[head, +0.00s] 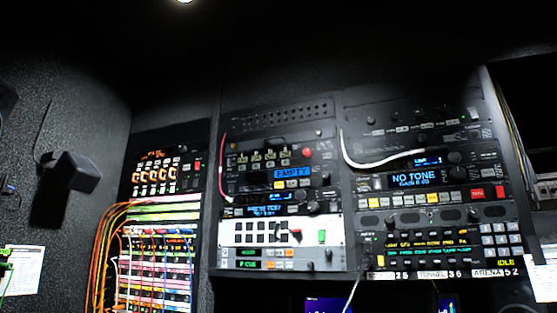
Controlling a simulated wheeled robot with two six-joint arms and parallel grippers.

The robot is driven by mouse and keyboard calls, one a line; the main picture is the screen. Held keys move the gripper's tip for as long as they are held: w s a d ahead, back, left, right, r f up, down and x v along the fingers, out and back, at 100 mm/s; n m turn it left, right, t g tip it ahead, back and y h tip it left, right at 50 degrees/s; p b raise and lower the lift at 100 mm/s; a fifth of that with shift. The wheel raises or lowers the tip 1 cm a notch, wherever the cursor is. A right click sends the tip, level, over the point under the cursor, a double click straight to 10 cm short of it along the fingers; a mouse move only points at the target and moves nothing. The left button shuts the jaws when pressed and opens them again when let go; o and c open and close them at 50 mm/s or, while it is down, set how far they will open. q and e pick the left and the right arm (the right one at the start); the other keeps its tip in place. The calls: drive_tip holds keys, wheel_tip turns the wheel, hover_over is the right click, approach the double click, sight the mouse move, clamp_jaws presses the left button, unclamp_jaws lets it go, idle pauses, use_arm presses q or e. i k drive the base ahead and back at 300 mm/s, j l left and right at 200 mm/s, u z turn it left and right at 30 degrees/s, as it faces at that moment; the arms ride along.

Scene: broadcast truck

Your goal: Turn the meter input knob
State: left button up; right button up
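Several black round knobs show on the rack in the head view, and the labels are too small to tell which is the meter input knob. One knob (313,207) is on the middle rack beside a small blue display (265,211). Two others, an upper knob (455,157) and a lower knob (456,172), are by the NO TONE display (415,179). Another knob (474,214) is further down the right rack. Neither of my grippers can be made out in this view.
A patch bay (160,265) with orange, green and other cables is at the left. A white cable (375,164) hangs across the right rack and a pink one (221,170) by the middle rack. A black box (77,173) juts from the left wall.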

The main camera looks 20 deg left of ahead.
sight(308, 152)
drive_tip(key=i+l+z, duration=0.1)
drive_tip(key=i+l, duration=0.4)
drive_tip(key=i+l+z, duration=0.1)
drive_tip(key=i+l, duration=0.3)
drive_tip(key=i, duration=0.2)
